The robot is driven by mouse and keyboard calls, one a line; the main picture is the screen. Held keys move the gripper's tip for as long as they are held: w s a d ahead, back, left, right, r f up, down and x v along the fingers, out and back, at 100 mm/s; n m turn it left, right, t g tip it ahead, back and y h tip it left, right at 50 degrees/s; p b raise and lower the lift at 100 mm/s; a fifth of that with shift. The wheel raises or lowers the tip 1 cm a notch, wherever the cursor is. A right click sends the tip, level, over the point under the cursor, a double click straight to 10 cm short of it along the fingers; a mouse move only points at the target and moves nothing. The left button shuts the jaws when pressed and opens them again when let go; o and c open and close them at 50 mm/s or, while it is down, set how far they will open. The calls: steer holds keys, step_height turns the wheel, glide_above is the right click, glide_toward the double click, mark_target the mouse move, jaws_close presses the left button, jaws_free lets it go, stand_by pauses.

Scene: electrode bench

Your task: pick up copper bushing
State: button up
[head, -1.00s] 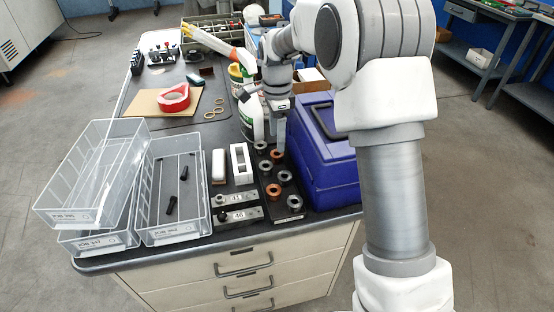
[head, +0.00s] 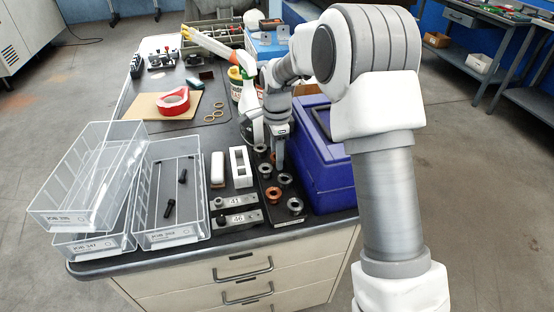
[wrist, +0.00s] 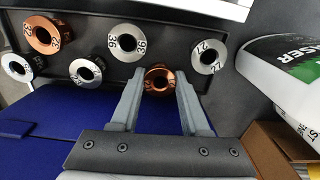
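A copper bushing (wrist: 159,80) sits on the black tray between the fingertips in the wrist view, its far part showing beyond my gripper. My gripper (wrist: 157,100) is open, with one finger on each side of this bushing; I cannot tell whether they touch it. In the head view my gripper (head: 279,158) points down over the tray's far half and largely hides that bushing. A second copper bushing (wrist: 42,34), which also shows near the tray's front in the head view (head: 272,194), stands apart from the gripper.
Several steel bushings (wrist: 126,42) share the black tray (head: 284,220). A blue case (head: 318,175) stands close on the right. A white spray bottle (head: 250,120) stands just behind left. Clear bins (head: 172,235) and numbered blocks (head: 236,217) lie to the left.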

jaws_close()
step_height(320, 180, up, 10)
steer(key=p, duration=0.3)
steer(key=shift+s, duration=0.1)
stand_by(0.4)
